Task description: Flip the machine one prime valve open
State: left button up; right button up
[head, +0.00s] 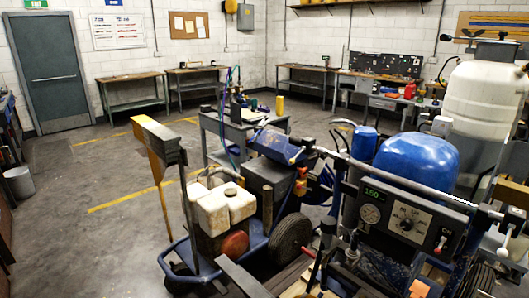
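A line striper stands at the right front, with a blue motor cover (415,160) and a dark control panel (405,222). The panel has a green number display (374,193), a round gauge (370,214), a dial (407,224) and a small red-tipped switch (441,244) near an "ON" mark. A second striper with white jugs (222,208) stands left of it, with an orange-red fitting (300,182) on its side. A red-topped lever (327,232) rises between them. I cannot tell which part is the prime valve or how it is set. Neither gripper is in view.
A large white tank (484,100) is at the right. A grey cart (222,125) is behind the machines, and benches (133,90) line the far wall. The floor (90,230) at the left is clear.

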aim_at(306, 250)
jog(key=i+l, duration=0.4)
jog(key=i+l+z, duration=0.15)
jog(key=i+l, duration=0.2)
jog(key=i, duration=0.25)
jog(key=j, duration=1.05)
jog(key=k+j+u, duration=0.15)
jog(key=j, duration=0.9)
